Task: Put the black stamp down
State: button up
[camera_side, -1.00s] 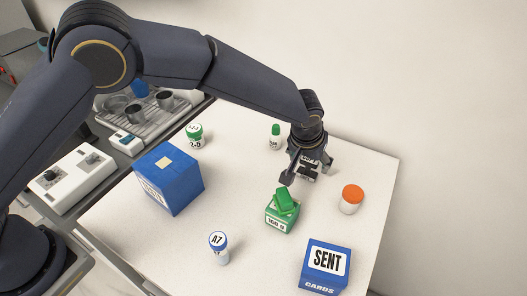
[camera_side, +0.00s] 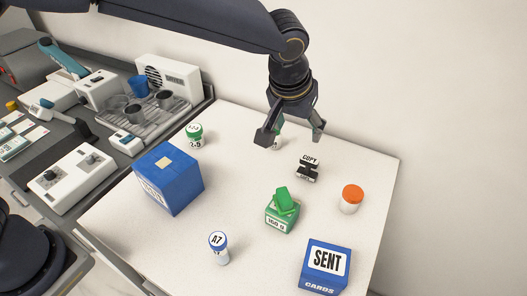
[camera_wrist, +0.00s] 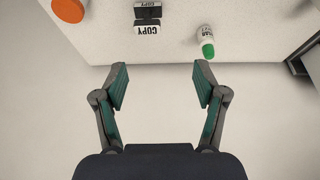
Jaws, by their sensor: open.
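The black stamp (camera_side: 308,168), with white "COPY" labels, stands on the white table (camera_side: 240,222) toward the back right. It also shows at the top of the wrist view (camera_wrist: 147,18). My gripper (camera_side: 291,137) is open and empty, above the table and up and left of the stamp in the side view. In the wrist view its two fingers (camera_wrist: 160,80) are spread wide with nothing between them. The stamp is clear of both fingers.
Near the stamp stand an orange-capped jar (camera_side: 351,199), a green 100 g block (camera_side: 282,213) and a green-capped bottle (camera_wrist: 206,42), partly behind my gripper in the side view. A blue SENT box (camera_side: 325,268), blue box (camera_side: 170,180), A7 vial (camera_side: 219,248) and green-lidded jar (camera_side: 195,135) stand apart.

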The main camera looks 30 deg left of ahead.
jog(key=s+a+r, duration=0.5)
jog(key=a, duration=0.5)
jog(key=s+a+r, duration=0.5)
jog(key=s+a, duration=0.1)
jog(key=a, duration=0.5)
jog(key=s+a+f, duration=0.1)
jog(key=s+a, duration=0.3)
jog(key=s, duration=0.3)
jog(key=s+a+f+t, duration=0.1)
jog(key=s+a, duration=0.2)
jog(key=s, duration=0.3)
jog(key=shift+s+a+f, duration=0.15)
jog(key=shift+s+a, duration=0.2)
jog(key=shift+a, duration=0.05)
